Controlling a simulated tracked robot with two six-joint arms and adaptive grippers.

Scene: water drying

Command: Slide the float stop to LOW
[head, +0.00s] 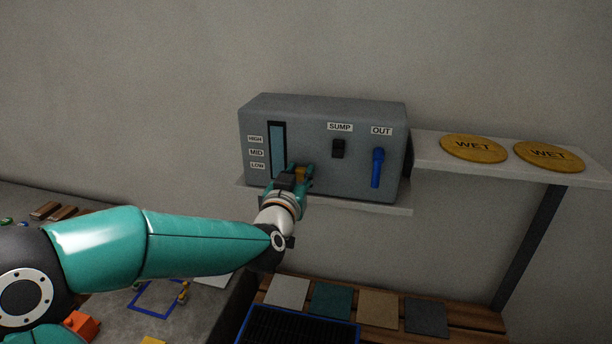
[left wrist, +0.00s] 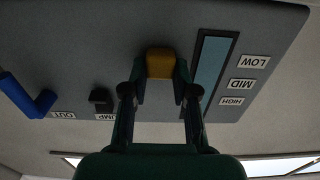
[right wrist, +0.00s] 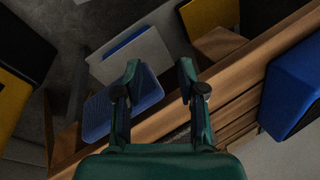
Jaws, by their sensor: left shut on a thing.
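The grey pump box (head: 365,115) stands on a wall shelf. Its front has an upright blue window strip (head: 278,150) with HIGH, MID and LOW labels (head: 257,165) to its left. The yellow float stop (head: 301,173) is beside the strip's lower end. In the left wrist view, which is upside down, the float stop (left wrist: 160,63) is about level with the LOW label (left wrist: 253,62). My left gripper (left wrist: 160,78) is shut on it, its fingers on either side. My right gripper (right wrist: 160,72) is open and empty, away from the box; it is not in the head view.
A black SUMP switch (head: 338,148) and a blue OUT lever (head: 377,167) are on the box's right half. Two yellow WET discs (head: 474,149) lie on the shelf at right. Several coloured squares and a blue-rimmed black tray (head: 300,328) are on the wooden bench below.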

